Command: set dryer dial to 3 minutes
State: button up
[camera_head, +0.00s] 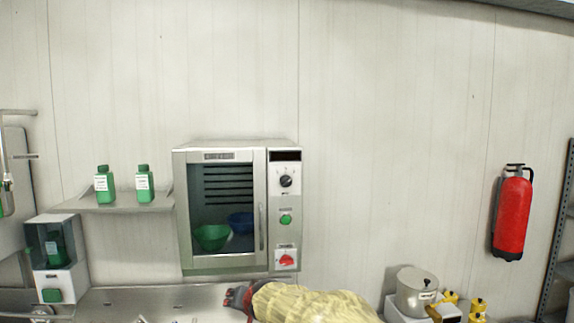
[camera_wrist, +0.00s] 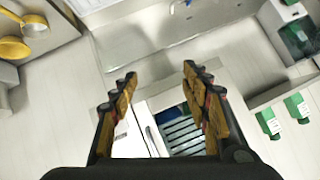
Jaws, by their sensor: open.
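The dryer (camera_head: 222,156) is a steel cabinet on the wall with a shut glass door. Its control panel (camera_head: 279,203) on the right carries a black round dial (camera_head: 286,181) with a pale pointer mark; its scale is too small to read. A dark display is above the dial, a green button (camera_head: 286,219) and a red knob (camera_head: 286,260) below. My gripper (camera_wrist: 160,75) is open and empty. In the head view its dark end (camera_head: 238,297) is low, below the dryer and apart from the dial. The wrist view shows part of the dryer (camera_wrist: 183,132) between the fingers; the dial is not distinct there.
A green bowl (camera_head: 211,237) and a blue bowl (camera_head: 240,222) sit inside the dryer. Green bottles (camera_head: 105,184) stand on the shelf at left. A steel counter (camera_head: 130,302) runs below. A pot (camera_head: 416,291) and red extinguisher (camera_head: 512,213) are at right. Wall right of the panel is clear.

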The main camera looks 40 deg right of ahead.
jog(key=w+d+r+m+t+h+p, duration=0.2)
jog(key=w+d+r+m+h, duration=0.2)
jog(key=w+d+r, duration=0.45)
jog(key=m+t+h, duration=0.2)
jog(key=m+h, duration=0.5)
jog(key=h, duration=0.2)
send_near(287, 183)
jog(key=d+r, duration=0.1)
jog(key=shift+w+f+p+x, duration=0.15)
jog(key=shift+p+x, duration=0.45)
jog(key=shift+x, duration=1.55)
jog(key=shift+w+f+p+x, duration=0.1)
jog(key=shift+p+x, duration=0.45)
jog(key=shift+x, duration=1.55)
jog(key=shift+a, duration=0.15)
jog(key=c, duration=1.1)
